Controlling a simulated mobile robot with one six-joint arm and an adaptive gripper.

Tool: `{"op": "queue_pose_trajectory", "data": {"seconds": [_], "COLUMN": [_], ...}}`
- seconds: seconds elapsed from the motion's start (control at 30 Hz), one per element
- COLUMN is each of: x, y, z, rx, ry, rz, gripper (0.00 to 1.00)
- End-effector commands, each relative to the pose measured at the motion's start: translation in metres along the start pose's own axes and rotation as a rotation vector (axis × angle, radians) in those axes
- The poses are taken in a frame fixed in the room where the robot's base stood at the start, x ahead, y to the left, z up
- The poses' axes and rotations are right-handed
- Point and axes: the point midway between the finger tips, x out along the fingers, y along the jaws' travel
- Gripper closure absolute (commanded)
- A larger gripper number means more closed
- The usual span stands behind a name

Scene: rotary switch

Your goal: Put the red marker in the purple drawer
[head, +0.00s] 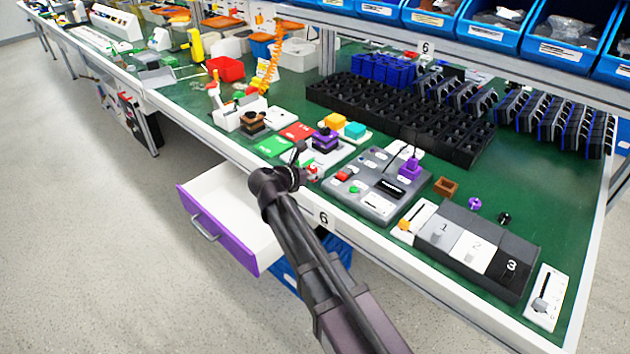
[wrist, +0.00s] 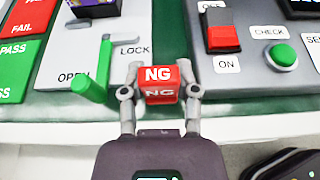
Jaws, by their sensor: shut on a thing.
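The red marker (wrist: 160,84) is a small red block lettered NG. My gripper (wrist: 160,78) is shut on it, one finger on each side. In the head view my gripper (head: 296,165) is at the front edge of the bench, and the red marker (head: 312,172) shows beside it, partly hidden. I cannot tell whether the block still touches the bench. The purple drawer (head: 216,229) is pulled open below the bench, left of my arm. The visible part of its white inside is empty; my arm hides some of it.
Next to the marker are the lock slider with a green handle (wrist: 92,88) and a grey panel (wrist: 262,75) with a red switch and green button. A purple-topped block (head: 325,139) stands behind. Blue bins (head: 340,250) sit under the bench. Floor space left of the drawer is free.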

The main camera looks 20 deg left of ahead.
Motion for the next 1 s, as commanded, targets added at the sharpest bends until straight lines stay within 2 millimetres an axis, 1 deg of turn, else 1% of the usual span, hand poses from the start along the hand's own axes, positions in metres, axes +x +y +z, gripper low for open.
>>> {"op": "queue_pose_trajectory", "data": {"seconds": [0.03,0.17,0.57,0.73,0.77,0.8,1.0], "x": [0.003,0.006,0.006,0.008,0.007,0.007,0.007], "y": [0.000,0.000,0.000,0.000,0.000,0.000,0.000], "z": [-0.008,-0.014,-0.014,-0.018,-0.018,-0.017,-0.017], "rx": [0.000,0.000,0.000,0.000,0.000,0.000,0.000], "ry": [0.000,0.000,0.000,0.000,0.000,0.000,0.000], "rz": [0.000,0.000,0.000,0.000,0.000,0.000,0.000], "gripper": [0.92,0.92,0.92,0.92,0.57,0.46,0.46]}}
